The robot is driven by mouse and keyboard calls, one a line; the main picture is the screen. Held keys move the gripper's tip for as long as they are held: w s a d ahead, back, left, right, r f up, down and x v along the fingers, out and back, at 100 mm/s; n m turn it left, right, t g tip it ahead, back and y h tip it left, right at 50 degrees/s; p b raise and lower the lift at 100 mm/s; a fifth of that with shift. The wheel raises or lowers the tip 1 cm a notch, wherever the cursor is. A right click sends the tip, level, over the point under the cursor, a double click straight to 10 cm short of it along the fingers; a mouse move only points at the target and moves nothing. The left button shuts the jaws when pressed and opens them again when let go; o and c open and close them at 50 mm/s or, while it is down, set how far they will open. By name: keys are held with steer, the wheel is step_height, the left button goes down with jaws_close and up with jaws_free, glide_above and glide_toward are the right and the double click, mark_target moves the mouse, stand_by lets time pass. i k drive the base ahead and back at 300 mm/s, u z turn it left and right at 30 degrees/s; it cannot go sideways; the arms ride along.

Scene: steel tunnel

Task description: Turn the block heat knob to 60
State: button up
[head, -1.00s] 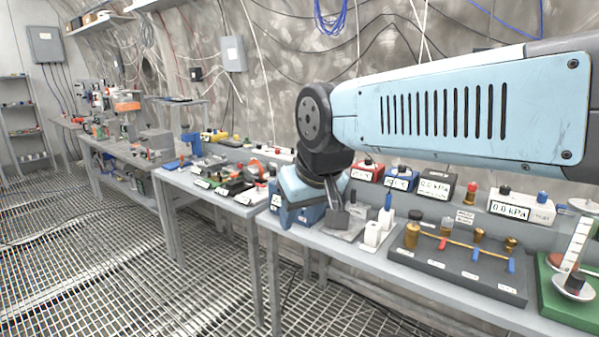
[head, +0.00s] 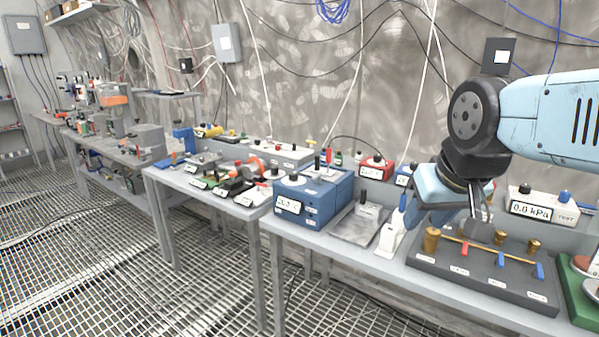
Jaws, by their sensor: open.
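A blue box (head: 318,197) with a lit temperature display (head: 289,204) stands at the left end of the near bench. A small dark knob (head: 293,177) shows near the display; its label and setting are too small to read, and I cannot tell for certain that it is the block heat knob. Dark and red upright pieces stand on the box's pale top. My gripper (head: 478,222) is open and points down, well to the right of the blue box. It hangs in front of or over the dark panel with brass fittings, apart from the blue box.
The dark valve panel (head: 470,275) has brass fittings and coloured handles. A grey plate (head: 355,224) and a white stand (head: 391,234) lie between the blue box and my gripper. Open grating floor (head: 150,270) lies in front.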

mark_target(293, 176)
steer(key=z, duration=0.1)
steer(key=i, duration=1)
steer(key=u, duration=0.1)
